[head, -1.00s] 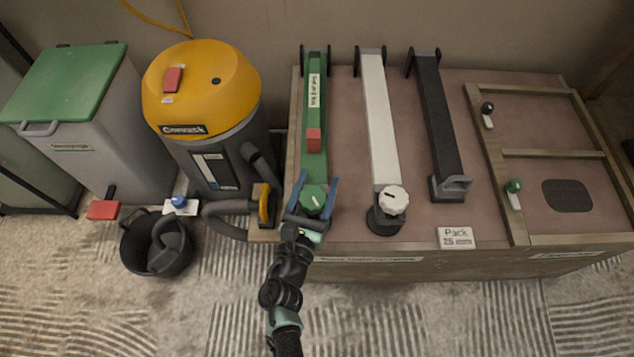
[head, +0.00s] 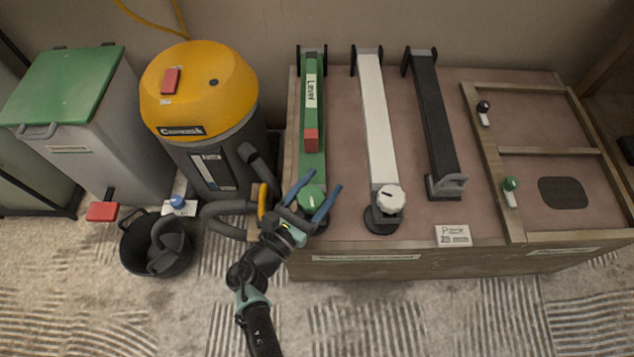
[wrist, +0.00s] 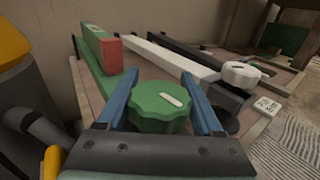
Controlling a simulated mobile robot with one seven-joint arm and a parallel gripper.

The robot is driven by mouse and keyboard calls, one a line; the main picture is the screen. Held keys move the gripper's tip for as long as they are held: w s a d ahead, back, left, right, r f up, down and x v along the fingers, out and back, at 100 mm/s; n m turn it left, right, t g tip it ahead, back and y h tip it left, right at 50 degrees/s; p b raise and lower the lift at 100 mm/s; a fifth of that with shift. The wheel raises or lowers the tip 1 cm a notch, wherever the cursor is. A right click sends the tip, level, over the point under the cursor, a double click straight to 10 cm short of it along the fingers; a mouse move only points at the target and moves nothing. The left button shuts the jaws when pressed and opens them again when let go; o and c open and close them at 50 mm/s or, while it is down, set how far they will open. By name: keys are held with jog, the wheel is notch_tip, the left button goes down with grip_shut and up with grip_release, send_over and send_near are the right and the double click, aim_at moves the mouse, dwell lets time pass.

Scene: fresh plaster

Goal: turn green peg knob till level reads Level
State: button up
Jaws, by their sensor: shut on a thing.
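The green peg knob (head: 311,196) sits at the near end of the green rail (head: 309,160). Its white pointer mark shows in the wrist view on the scalloped knob (wrist: 158,112). My gripper (head: 317,189) is shut on the knob, with one blue finger on each side; in the wrist view the gripper (wrist: 160,90) also straddles it. A white label (head: 311,91) on the green rail appears to read "Level". A red block (head: 311,139) sits on the rail below the label; it also shows in the wrist view (wrist: 110,55).
A white rail (head: 378,120) with a white knob (head: 389,198) and a black rail (head: 435,130) lie to the right. A yellow-topped vacuum (head: 200,90) and its hose stand close on the left. A black bucket (head: 135,262) is on the floor.

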jog(key=shift+s+d+m+g+h+b, duration=0.15)
jog(key=shift+m+g+h+b, duration=0.15)
jog(key=shift+m+g+h, duration=0.45)
jog(key=shift+s+d+m+g+h+b, duration=0.1)
jog(key=shift+m+g+h+b, duration=0.2)
jog(key=shift+m+g+h, duration=0.4)
jog(key=shift+h, duration=0.25)
jog(key=o, duration=1.4)
jog(key=shift+c, duration=0.2)
jog(key=p+v, duration=0.2)
jog(key=v, duration=1.1)
jog(key=shift+r, duration=0.2)
